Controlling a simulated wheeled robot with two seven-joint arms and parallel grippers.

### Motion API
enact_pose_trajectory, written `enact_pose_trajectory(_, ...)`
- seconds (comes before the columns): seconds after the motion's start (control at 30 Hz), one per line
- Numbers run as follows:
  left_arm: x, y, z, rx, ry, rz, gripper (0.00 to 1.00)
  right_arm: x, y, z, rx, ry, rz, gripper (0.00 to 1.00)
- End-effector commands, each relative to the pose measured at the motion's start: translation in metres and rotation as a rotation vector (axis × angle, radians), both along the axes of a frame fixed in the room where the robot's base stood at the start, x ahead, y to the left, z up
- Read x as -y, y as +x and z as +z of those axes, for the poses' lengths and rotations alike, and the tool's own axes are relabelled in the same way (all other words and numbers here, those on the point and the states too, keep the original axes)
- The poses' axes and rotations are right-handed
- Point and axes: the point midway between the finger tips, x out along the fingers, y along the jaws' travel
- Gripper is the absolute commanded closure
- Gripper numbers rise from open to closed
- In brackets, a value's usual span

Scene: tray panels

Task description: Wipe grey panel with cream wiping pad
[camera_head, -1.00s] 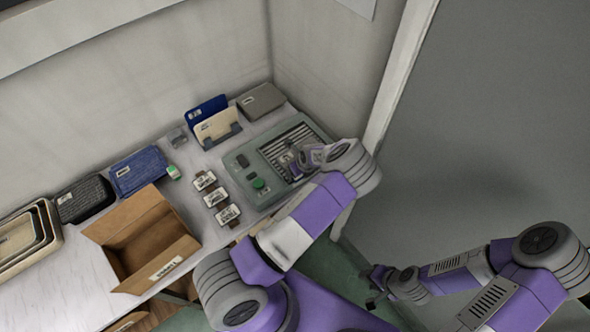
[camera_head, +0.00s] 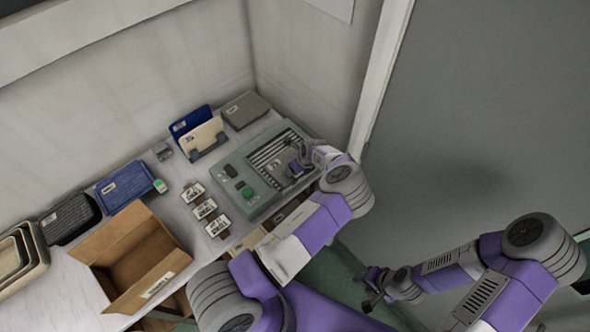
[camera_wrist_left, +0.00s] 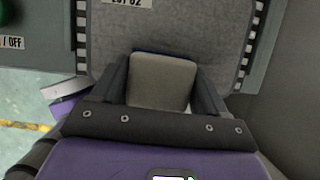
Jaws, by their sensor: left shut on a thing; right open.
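The green-grey fixture (camera_head: 240,200) on the table has a recess with black and white stripes. In the left wrist view, a grey panel (camera_wrist_left: 205,35) with a printed label lies between striped strips. My left gripper (camera_head: 297,165) is over the recess near its right side. In the left wrist view, this gripper (camera_wrist_left: 162,78) is shut on the cream wiping pad (camera_wrist_left: 160,85), which has a blue far edge. The pad overlaps the panel in that view; I cannot tell whether they touch. My right gripper (camera_head: 372,287) is open and empty, away from the table at lower right.
An open cardboard box (camera_head: 140,262), three labelled modules (camera_head: 205,209) and a blue tray (camera_head: 126,186) are left of the fixture. A rack with a cream plate (camera_head: 203,135) and a grey box (camera_head: 245,110) stand behind it. A wall borders the back.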

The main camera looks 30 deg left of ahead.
Motion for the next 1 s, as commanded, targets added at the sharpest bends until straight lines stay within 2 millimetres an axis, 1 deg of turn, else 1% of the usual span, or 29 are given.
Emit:
enact_pose_trajectory(0.03,0.002,0.005,-0.002,0.001,0.002,-0.004,0.51,0.0,0.0,-0.004,0.0,0.0,0.0,0.57)
enact_pose_trajectory(0.2,0.007,0.018,-0.001,0.001,0.002,-0.004,0.51,0.0,0.0,-0.013,0.0,0.0,0.0,0.57)
enact_pose_trajectory(0.47,0.011,0.027,0.001,0.001,0.002,-0.002,0.51,0.0,0.0,-0.018,0.0,0.0,0.0,0.57)
enact_pose_trajectory(0.73,0.019,0.048,-0.004,0.001,0.002,-0.004,0.51,0.0,0.0,-0.04,0.0,0.0,0.0,0.57)
enact_pose_trajectory(1.0,0.024,0.056,-0.003,-0.001,0.0,-0.002,0.51,0.0,0.0,-0.047,0.0,0.0,0.0,0.57)
